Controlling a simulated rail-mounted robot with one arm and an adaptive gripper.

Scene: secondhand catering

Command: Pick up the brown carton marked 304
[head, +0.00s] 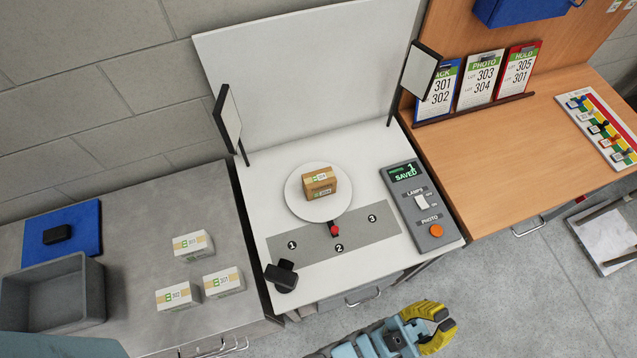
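A brown carton (320,183) sits on the round white turntable (318,212) in the middle of the white photo table. It has white and green labels, but their number is too small to read surely. My gripper (446,319) has yellow fingertips and is at the bottom of the view, in front of the table and well apart from the carton. Its fingers are spread with a gap between them, and nothing shows in them.
Three white cartons (193,246) stand on the grey bench at left, near a grey bin (52,297) and a blue mat (63,231). Two upright lamp panels (228,118) flank the turntable. A control box (421,205) reads "1 SAVED". A black camera (282,275) stands front left.

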